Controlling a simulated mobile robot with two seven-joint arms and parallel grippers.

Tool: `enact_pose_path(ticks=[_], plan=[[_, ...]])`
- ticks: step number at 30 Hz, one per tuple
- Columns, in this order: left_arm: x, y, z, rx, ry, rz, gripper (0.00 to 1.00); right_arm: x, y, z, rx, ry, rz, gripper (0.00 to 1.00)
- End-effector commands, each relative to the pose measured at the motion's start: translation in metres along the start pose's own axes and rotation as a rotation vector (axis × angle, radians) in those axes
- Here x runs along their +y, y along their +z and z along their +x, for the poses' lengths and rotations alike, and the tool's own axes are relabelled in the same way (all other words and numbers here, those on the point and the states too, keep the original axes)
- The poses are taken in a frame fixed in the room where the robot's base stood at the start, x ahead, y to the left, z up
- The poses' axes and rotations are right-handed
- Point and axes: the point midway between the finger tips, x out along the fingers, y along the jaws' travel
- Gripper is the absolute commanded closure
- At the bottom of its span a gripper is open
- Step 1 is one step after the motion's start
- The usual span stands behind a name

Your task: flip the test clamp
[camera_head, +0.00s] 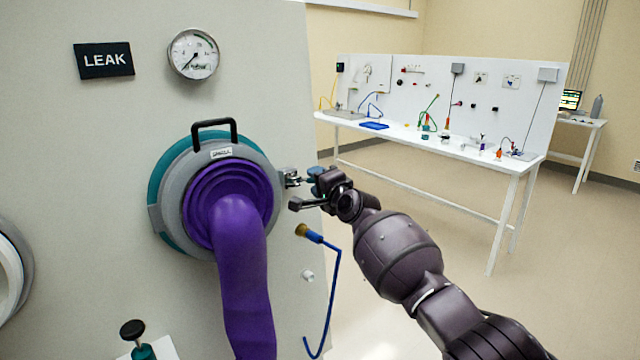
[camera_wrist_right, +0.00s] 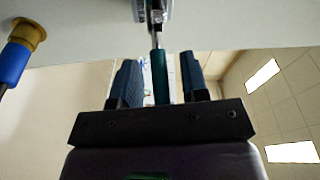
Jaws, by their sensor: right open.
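The test clamp (camera_head: 291,178) is a small metal latch on the right edge of the round grey and teal port cover. In the right wrist view its metal bracket (camera_wrist_right: 153,10) is at the top, and a slim teal handle (camera_wrist_right: 160,78) points down from it. My right gripper (camera_head: 308,188) is beside the clamp in the head view. In the right wrist view my right gripper (camera_wrist_right: 159,76) is open, with one dark blue finger on each side of the handle. A gap shows on both sides of the handle. My left gripper is out of view.
A purple glove sleeve (camera_head: 240,270) hangs from the port, under a black handle (camera_head: 213,126). A blue hose with a brass end (camera_head: 301,230) hangs below my right gripper. A gauge (camera_head: 194,54) and LEAK sign (camera_head: 104,60) are above. A white bench (camera_head: 440,165) stands behind.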

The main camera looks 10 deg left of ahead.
Motion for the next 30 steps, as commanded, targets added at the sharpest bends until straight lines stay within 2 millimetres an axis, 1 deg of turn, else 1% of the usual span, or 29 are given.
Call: enact_pose_path(ticks=[5, 13, 30], plan=[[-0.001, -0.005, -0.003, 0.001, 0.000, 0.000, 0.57, -0.002, 0.000, -0.005, -0.001, -0.001, 0.001, 0.59], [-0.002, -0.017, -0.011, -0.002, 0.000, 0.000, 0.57, -0.002, -0.001, -0.029, 0.001, 0.000, 0.003, 0.59], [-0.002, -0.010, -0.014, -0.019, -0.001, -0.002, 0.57, 0.001, 0.000, -0.091, 0.001, -0.001, 0.002, 0.59]])
